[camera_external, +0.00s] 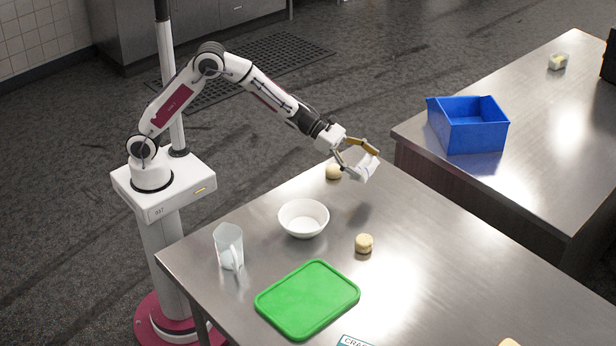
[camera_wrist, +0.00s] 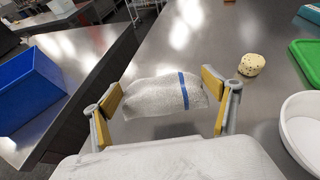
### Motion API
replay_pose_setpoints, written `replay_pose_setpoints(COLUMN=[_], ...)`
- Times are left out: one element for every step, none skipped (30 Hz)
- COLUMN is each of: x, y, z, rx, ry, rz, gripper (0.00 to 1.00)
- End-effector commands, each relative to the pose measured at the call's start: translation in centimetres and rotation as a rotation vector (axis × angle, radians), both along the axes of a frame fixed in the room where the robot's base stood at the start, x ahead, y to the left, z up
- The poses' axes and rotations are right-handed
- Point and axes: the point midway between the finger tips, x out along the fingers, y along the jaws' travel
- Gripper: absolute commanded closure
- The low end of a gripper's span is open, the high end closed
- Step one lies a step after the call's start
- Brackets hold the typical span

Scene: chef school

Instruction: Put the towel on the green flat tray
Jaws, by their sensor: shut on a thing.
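The towel (camera_wrist: 163,96) is a white roll with a blue stripe near one end. In the wrist view it lies between the two yellow-padded fingers of my gripper (camera_wrist: 165,102), which are shut on it. In the external view my gripper (camera_external: 361,156) holds the towel (camera_external: 367,168) above the far corner of the metal table. The green flat tray (camera_external: 307,299) lies on the near part of the table and is bare. Its edge also shows at the right of the wrist view (camera_wrist: 308,58). The gripper is well apart from the tray.
A white bowl (camera_external: 304,218) stands between gripper and tray, with a clear pitcher (camera_external: 229,246) to its left. A blue bin (camera_external: 467,125) is on the other table. The table's right side is mostly clear.

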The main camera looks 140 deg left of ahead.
Motion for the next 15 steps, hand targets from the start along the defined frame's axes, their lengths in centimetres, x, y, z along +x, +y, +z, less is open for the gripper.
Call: replay_pose_setpoints(x=[0.0,0.0,0.1,0.1,0.2,0.4,0.6,0.7,1.1,1.4,1.7,2.2,2.6,3.1,3.7], y=[0.0,0.0,-0.1,-0.2,-0.3,-0.5,-0.7,-0.9,-1.3,-1.7,-2.1,-2.8,-3.3,-3.9,-4.8], z=[0.0,0.0,0.0,0.0,0.0,0.0,0.0,0.0,-0.1,-0.1,-0.2,-0.3,-0.3,-0.4,-0.5], rx=[0.0,0.0,0.001,0.0,0.0,0.0,0.0,0.0,0.0,0.0,0.0,0.0,0.0,-0.001,0.0], ry=[0.0,0.0,0.0,0.0,0.0,0.0,0.0,0.0,0.0,0.0,0.0,0.0,0.0,0.0,0.0], rz=[0.0,0.0,-0.001,-0.003,-0.004,-0.009,-0.012,-0.016,-0.023,-0.029,-0.037,-0.048,-0.056,-0.067,-0.081], gripper=[0.36,0.36,0.36,0.36,0.36,0.36,0.36,0.36,0.36,0.36,0.36,0.36,0.36,0.36,0.36])
